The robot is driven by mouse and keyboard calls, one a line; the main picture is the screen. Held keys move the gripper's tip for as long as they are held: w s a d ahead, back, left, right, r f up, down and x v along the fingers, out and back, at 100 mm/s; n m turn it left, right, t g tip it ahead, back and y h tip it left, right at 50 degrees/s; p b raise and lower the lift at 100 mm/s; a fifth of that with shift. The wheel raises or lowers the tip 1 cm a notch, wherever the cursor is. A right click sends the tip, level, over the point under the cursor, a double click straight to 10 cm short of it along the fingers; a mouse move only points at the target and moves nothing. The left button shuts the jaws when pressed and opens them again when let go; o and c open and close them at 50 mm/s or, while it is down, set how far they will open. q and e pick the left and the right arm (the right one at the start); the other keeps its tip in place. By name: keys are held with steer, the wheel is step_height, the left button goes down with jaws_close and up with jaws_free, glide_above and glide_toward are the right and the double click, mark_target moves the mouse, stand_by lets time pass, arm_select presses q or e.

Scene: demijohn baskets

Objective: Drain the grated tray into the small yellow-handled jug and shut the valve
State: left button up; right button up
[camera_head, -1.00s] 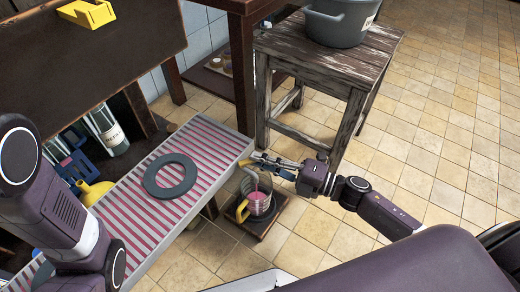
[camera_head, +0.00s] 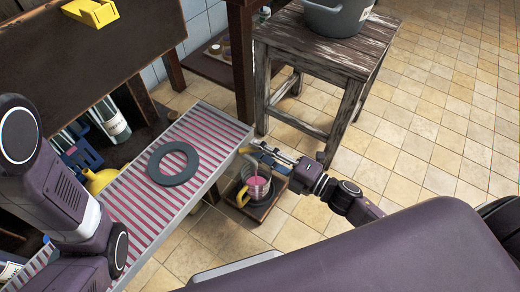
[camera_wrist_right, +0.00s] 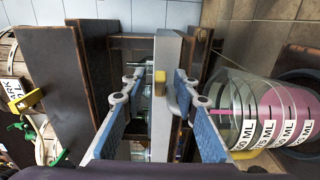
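The long grated tray (camera_head: 128,212) has a metal rim and pink showing between its slats. At its far right end sits a small yellow valve handle (camera_head: 247,149); it also shows in the right wrist view (camera_wrist_right: 160,82). My right gripper (camera_head: 262,153) is at that end, its fingers (camera_wrist_right: 160,85) apart on either side of the yellow handle, with gaps visible. The clear jug (camera_head: 257,187) with a yellow handle stands below, holding pink liquid; a thin pink streak shows above it. In the right wrist view its ML labels (camera_wrist_right: 268,133) show. My left gripper is out of view.
A dark ring (camera_head: 174,163) lies on the grate. The jug stands on a low dark board (camera_head: 275,207). A worn wooden stool (camera_head: 320,58) with a grey tub (camera_head: 337,18) stands behind. A yellow funnel-like object (camera_head: 100,180) and bottles (camera_head: 110,120) are left of the tray.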

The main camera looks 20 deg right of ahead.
steer(key=shift+s, duration=0.1)
steer(key=v, duration=1.2)
